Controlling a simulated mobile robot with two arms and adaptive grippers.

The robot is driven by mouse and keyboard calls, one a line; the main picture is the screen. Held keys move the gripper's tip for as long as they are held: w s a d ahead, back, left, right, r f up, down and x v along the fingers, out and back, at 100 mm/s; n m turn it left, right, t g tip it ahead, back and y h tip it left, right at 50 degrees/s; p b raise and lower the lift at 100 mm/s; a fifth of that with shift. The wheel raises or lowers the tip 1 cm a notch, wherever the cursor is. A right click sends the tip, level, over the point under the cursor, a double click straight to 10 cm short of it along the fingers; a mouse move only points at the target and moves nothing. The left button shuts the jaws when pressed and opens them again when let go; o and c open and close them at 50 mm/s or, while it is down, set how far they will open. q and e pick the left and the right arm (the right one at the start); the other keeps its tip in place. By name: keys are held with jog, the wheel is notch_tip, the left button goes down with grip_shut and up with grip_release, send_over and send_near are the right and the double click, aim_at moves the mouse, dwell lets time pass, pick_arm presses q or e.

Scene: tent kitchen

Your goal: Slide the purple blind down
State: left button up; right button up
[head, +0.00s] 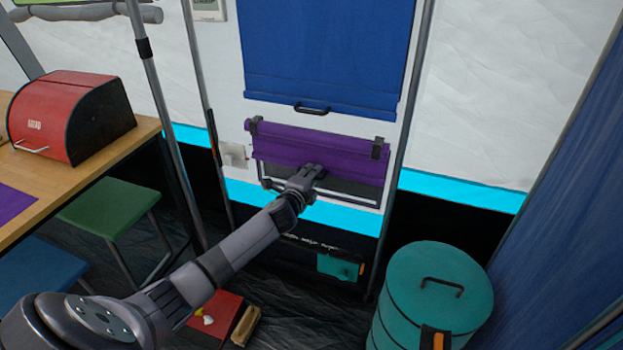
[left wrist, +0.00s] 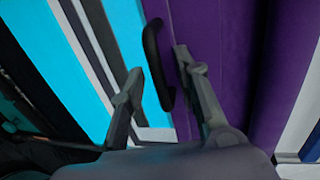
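The purple blind (head: 285,146) hangs low on the white door panel, below a larger blue blind. In the left wrist view the purple blind (left wrist: 215,30) carries a black curved handle (left wrist: 152,50) on its lower part. My left gripper (head: 315,170) is at the lower edge of the purple blind. In the left wrist view my left gripper (left wrist: 157,68) is open, its fingers apart with the handle between them in the picture. I cannot tell whether either finger touches it. In the head view the gripper hides that handle. My right gripper is not in view.
The blue blind (head: 325,50) with its own handle (head: 312,108) is above. A dark opening (head: 345,188) shows under the purple blind. A teal bin (head: 430,300) stands at the lower right. A wooden table with a red bread box (head: 75,115) and stools are at left.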

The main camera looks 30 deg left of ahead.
pick_arm(q)
grip_shut()
dwell(0.3)
dwell(0.6)
